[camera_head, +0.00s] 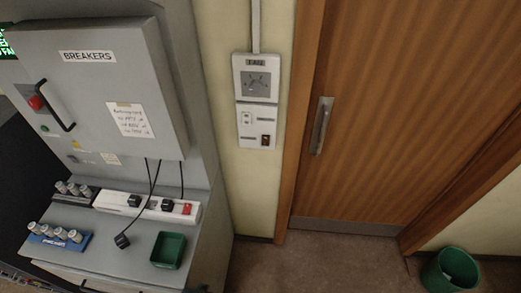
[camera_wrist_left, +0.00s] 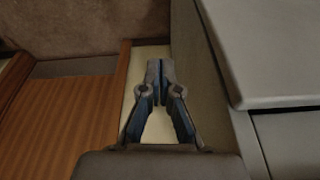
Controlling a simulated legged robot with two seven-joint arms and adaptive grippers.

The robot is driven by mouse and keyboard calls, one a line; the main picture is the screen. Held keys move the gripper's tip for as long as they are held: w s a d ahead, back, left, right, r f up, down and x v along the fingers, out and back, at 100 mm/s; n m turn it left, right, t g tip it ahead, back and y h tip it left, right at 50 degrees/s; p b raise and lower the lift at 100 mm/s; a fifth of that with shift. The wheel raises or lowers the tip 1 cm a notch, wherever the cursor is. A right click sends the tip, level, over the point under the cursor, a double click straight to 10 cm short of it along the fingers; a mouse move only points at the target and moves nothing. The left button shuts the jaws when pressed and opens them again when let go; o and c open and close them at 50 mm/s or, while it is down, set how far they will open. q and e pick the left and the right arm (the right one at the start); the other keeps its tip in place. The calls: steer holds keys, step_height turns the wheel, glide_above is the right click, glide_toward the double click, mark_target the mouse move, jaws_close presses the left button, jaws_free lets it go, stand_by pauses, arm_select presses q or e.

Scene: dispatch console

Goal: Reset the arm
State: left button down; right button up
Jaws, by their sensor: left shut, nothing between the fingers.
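My left gripper (camera_wrist_left: 160,72) shows in the left wrist view with its fingertips together and nothing between them. It is beside the grey console (camera_wrist_left: 275,60), apart from it as far as I can tell, with the pale wall and the wooden door behind. Neither arm can be made out clearly in the head view, and my right gripper is in no view.
A grey breaker cabinet (camera_head: 105,85) stands on the left. Below it are a white power strip (camera_head: 150,204), a green tray (camera_head: 168,250) and a blue holder (camera_head: 58,238) with several cylinders. A wooden door (camera_head: 400,120) is right; a green bin (camera_head: 450,271) stands on open floor.

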arm_select(q)
steer(key=s+f+g+b, duration=0.1)
steer(key=s+f, duration=0.2)
steer(key=f, duration=0.8)
steer(key=s+f+b, duration=0.1)
steer(key=s+f, duration=0.1)
steer(key=f, duration=0.8)
steer(key=s+a+f+b, duration=0.1)
steer(key=s+f, duration=0.6)
steer(key=s, duration=0.1)
steer(key=s+a+f+g+b, duration=0.1)
steer(key=s+a+f, duration=0.1)
steer(key=s+f, duration=0.5)
steer(key=shift+s+a+f, duration=0.25)
steer(key=shift+s, duration=0.15)
